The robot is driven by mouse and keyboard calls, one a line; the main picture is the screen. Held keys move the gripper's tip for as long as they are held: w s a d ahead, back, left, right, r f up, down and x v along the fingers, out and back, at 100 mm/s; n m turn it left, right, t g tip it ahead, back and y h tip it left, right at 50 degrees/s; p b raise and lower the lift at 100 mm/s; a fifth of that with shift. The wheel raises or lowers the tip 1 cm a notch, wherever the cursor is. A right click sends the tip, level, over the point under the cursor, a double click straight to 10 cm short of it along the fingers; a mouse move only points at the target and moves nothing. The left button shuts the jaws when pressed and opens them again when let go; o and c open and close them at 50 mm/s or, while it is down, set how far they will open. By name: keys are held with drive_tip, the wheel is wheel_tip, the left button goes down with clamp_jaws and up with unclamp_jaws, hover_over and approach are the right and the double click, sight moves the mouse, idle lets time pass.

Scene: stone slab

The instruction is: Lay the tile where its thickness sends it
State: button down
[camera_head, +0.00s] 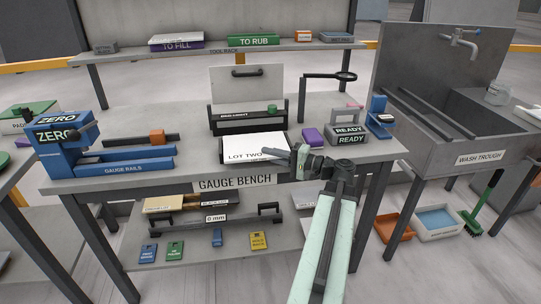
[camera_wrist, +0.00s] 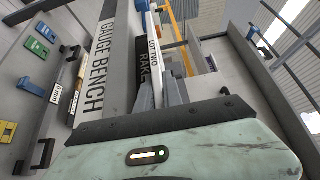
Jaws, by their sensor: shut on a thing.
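A flat white tile marked LOT TWO (camera_head: 254,141) is over the middle of the gauge bench, just above its front edge. In the wrist view the tile (camera_wrist: 153,35) is edge-on between the fingers. My gripper (camera_head: 276,153) is shut on its front right part; the fingers (camera_wrist: 160,96) hide some of it. A dark body lies under or behind the tile; whether they touch is unclear. The blue gauge rails (camera_head: 125,167) lie at the bench's left, beside a blue block marked ZERO (camera_head: 57,137).
A dark rack (camera_head: 231,122) stands behind the tile. A READY block (camera_head: 350,141), a purple block (camera_head: 312,137) and a magnifier (camera_head: 345,76) are to the right. TO FILL (camera_head: 177,40) and TO RUB (camera_head: 255,39) boxes sit on the upper shelf. A wash trough (camera_head: 470,165) stands at right.

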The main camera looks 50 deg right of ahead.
drive_tip(key=c, duration=1.4)
unclamp_jaws()
drive_tip(key=shift+r, duration=0.1)
drive_tip(key=v, duration=0.8)
